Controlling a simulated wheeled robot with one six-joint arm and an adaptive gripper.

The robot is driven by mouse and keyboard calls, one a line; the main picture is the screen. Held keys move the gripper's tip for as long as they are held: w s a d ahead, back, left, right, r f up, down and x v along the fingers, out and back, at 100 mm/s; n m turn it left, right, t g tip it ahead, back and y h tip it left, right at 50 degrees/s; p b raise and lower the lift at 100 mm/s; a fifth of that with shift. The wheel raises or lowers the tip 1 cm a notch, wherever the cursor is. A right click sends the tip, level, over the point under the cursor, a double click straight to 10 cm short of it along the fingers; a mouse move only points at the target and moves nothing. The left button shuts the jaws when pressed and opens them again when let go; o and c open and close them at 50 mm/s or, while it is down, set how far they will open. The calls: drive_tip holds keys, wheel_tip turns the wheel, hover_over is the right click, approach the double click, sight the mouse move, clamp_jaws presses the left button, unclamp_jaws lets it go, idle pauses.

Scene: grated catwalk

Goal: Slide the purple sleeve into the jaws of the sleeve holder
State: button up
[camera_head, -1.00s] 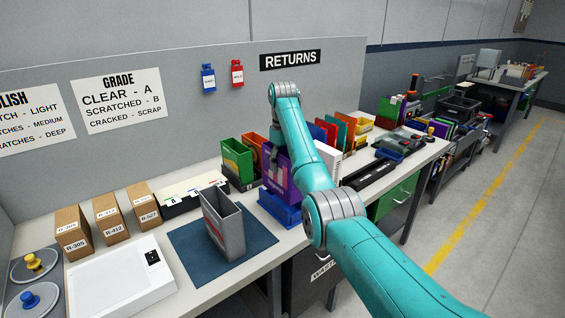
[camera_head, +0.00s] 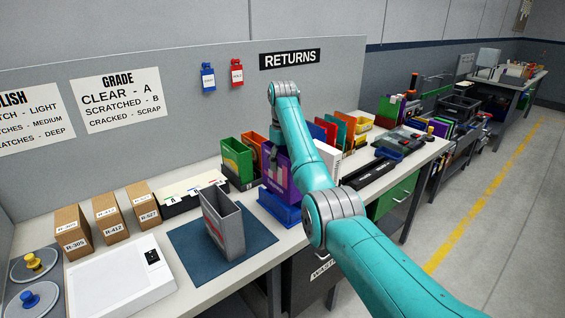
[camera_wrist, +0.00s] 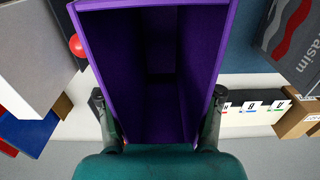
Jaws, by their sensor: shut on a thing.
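The purple sleeve (camera_head: 277,176) is upright above the blue sleeve holder (camera_head: 281,212). Its lower end meets or overlaps the holder in the head view; I cannot tell how far it sits between the jaws. In the wrist view the sleeve (camera_wrist: 207,80) fills the middle, and I look into its open, empty inside. My gripper (camera_wrist: 160,97) is shut on the sleeve, one finger against each outer side. In the head view my gripper (camera_head: 268,152) is at the sleeve's upper left edge, partly hidden by my arm.
A grey sleeve (camera_head: 222,227) stands on a dark blue mat (camera_head: 255,235) to the left. A green sleeve (camera_head: 237,158) stands behind left, with a white card tray (camera_head: 190,192) nearby. More coloured sleeves (camera_head: 335,130) and a white box (camera_head: 328,158) crowd the right.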

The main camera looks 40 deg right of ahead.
drive_tip(key=shift+f, duration=3.45)
drive_tip(key=o, duration=1.1)
drive_tip(key=shift+c, duration=0.2)
drive_tip(key=shift+o, duration=0.7)
